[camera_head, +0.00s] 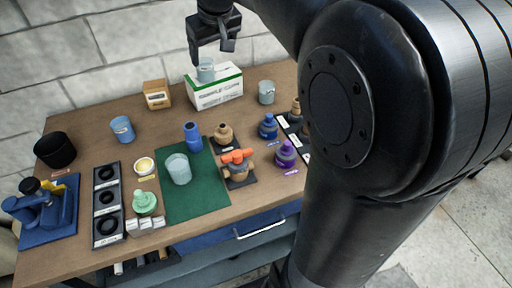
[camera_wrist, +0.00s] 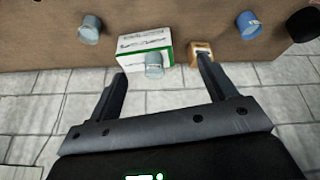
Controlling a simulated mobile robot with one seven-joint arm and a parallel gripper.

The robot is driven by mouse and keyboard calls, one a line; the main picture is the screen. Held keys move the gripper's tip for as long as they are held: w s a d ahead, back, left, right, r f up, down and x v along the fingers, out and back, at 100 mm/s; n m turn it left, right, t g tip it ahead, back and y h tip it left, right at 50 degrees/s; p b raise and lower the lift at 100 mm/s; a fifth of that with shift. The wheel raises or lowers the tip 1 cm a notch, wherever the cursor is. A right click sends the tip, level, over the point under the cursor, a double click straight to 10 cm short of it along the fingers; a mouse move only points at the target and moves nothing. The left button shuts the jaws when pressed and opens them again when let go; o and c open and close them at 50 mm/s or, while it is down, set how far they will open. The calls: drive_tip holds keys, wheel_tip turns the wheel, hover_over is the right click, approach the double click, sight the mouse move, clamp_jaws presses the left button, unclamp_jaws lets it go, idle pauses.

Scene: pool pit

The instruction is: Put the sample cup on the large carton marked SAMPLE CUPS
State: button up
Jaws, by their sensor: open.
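The large white carton with green edges (camera_head: 222,92) stands at the back of the wooden table; its printed lettering is too small to read surely. It also shows in the wrist view (camera_wrist: 130,43). A pale grey-blue sample cup (camera_head: 205,70) appears upright on top of the carton, towards its left end. In the wrist view the cup (camera_wrist: 154,68) overlaps the carton's near edge. My gripper (camera_head: 214,48) is open above the cup and apart from it. In the wrist view, the gripper's fingers (camera_wrist: 161,70) are spread wide with nothing held between them.
A small tan carton (camera_head: 156,95) stands left of the large one, and a grey cup (camera_head: 266,92) right. A tiled wall (camera_head: 130,40) rises behind.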

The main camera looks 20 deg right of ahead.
drive_tip(key=s+f+m, duration=0.1)
drive_tip(key=s+f, duration=0.3)
drive_tip(key=s, duration=0.9)
drive_tip(key=s+f+m, duration=0.1)
drive_tip(key=s+f, duration=0.4)
drive_tip(key=s, duration=0.8)
drive_tip(key=shift+d+m+t, duration=0.25)
drive_tip(key=shift+m+t, duration=0.15)
